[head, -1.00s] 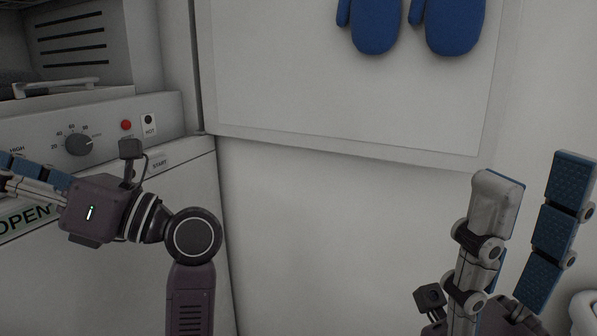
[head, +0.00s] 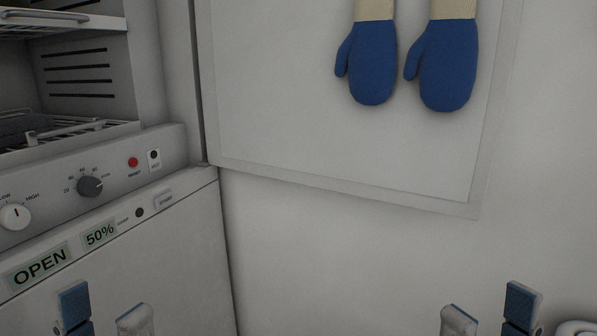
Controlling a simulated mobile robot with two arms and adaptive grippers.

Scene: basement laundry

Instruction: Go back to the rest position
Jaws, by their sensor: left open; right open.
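My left gripper (head: 104,312) shows at the bottom left, with its blue-padded fingertips pointing up and a clear gap between them. It is open and empty, in front of the white machine's lower front. My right gripper (head: 487,308) shows at the bottom right, also pointing up, open and empty, in front of the bare wall. Only the finger ends of both grippers are in view; the rest of both arms is below the picture edge.
A white machine (head: 190,240) stands at the left, with knobs, a red button (head: 133,162) and an OPEN label (head: 40,266). Wire racks show inside its upper part. Two blue mitts (head: 447,66) hang on a white board (head: 290,110). The middle is free.

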